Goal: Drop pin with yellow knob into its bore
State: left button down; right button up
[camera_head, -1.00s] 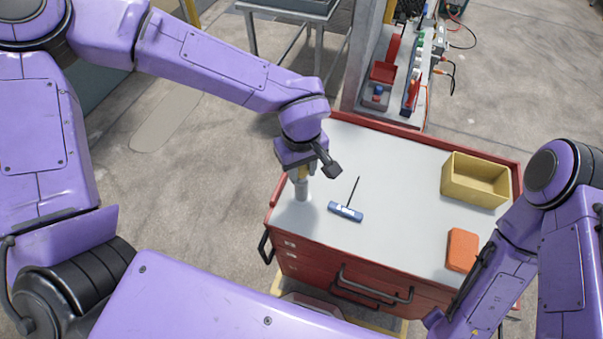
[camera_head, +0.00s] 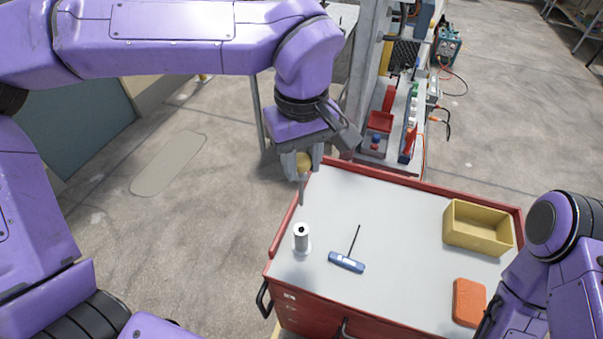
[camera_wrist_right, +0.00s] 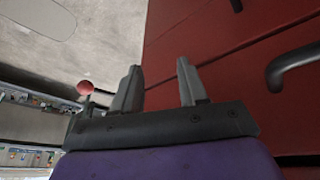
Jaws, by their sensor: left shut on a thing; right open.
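My left gripper (camera_head: 303,165) is shut on the yellow knob of the pin (camera_head: 301,188), its fingers on either side of the knob. The grey shaft hangs down roughly upright in the head view, its lower end clear. The bore is a dark hole in the top of a short pale metal cylinder (camera_head: 302,240), upright at the left of the cart top. The pin's tip shows above the cylinder in the picture, apart from it; its exact alignment I cannot tell. My right gripper (camera_wrist_right: 158,88) is open and empty beside the red cart front in the right wrist view.
The grey cart top (camera_head: 390,220) has a raised red rim. On it are a blue T-handled tool (camera_head: 346,262), a yellow bin (camera_head: 477,227) and an orange block (camera_head: 469,302). The middle is clear. A rack of equipment (camera_head: 385,125) stands behind the cart.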

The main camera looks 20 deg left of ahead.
pick_arm(q)
jog(key=shift+r+p, duration=2.7)
jog(key=shift+p, duration=0.1)
notch_tip(320, 180, up, 2)
jog(key=shift+r+p, duration=0.1)
jog(key=shift+p, duration=0.25)
jog(key=shift+r, duration=1.05)
jog(key=shift+d, duration=0.1)
